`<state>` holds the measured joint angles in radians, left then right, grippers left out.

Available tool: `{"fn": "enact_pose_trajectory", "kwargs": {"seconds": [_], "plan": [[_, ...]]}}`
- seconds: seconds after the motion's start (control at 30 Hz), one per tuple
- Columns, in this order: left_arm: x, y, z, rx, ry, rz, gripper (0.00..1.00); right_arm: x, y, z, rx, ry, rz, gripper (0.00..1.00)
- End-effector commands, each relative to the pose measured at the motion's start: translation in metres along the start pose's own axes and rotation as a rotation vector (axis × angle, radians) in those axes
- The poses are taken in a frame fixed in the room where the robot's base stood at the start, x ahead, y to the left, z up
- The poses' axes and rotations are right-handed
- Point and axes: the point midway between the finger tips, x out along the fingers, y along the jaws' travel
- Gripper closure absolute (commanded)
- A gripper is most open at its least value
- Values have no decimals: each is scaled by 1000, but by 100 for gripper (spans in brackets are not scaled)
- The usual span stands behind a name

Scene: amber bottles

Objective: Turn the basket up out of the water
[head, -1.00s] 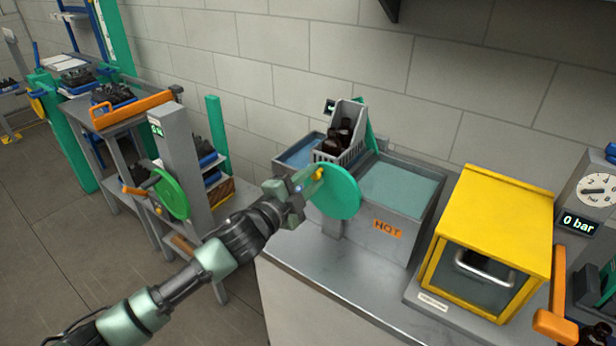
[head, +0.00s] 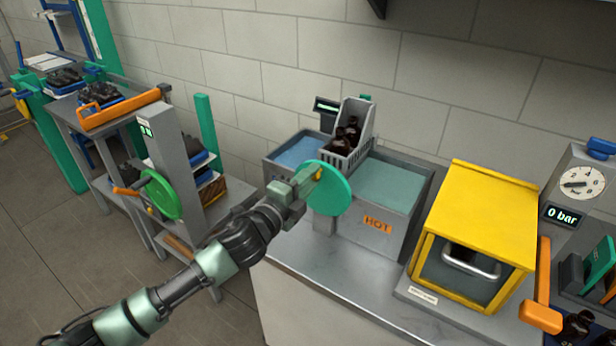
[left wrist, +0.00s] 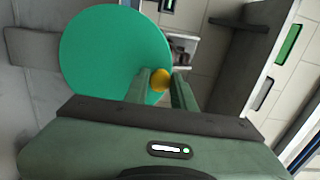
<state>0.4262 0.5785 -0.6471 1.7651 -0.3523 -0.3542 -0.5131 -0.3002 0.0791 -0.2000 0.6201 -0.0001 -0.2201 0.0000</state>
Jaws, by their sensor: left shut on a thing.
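The light grey slotted basket (head: 362,125) holds several dark amber bottles (head: 345,138). It sits tilted above the divide between the left bath (head: 296,152) with blue water and the right bath (head: 390,187), marked HOT, with teal water. Its lower edge is hidden, so I cannot tell whether it touches water. A green disc (head: 333,200) with a yellow knob (head: 318,174) stands at the front of the baths. My left gripper (head: 314,178) is shut on the knob. In the left wrist view the knob (left wrist: 160,80) lies between the fingers, before the disc (left wrist: 105,55). My right gripper is out of view.
A yellow box with a handle (head: 485,205) stands right of the baths, with a pressure gauge (head: 582,183) beyond. A grey stand with a green wheel (head: 160,195) is at left. The counter front (head: 320,265) is clear.

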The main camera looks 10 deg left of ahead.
Motion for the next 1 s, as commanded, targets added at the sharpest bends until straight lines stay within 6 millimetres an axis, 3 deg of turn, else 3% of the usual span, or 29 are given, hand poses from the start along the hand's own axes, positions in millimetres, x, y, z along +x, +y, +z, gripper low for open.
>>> {"fn": "enact_pose_trajectory", "kwargs": {"seconds": [0.57,0.6,0.67,1.0], "plan": [[0,0,-5,13,8,-2,100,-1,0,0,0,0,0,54],[0,0,-5,13,8,-2,72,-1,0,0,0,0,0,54],[0,0,-4,14,7,-1,56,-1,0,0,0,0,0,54],[-1,1,-2,16,2,1,54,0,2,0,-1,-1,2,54]]}}
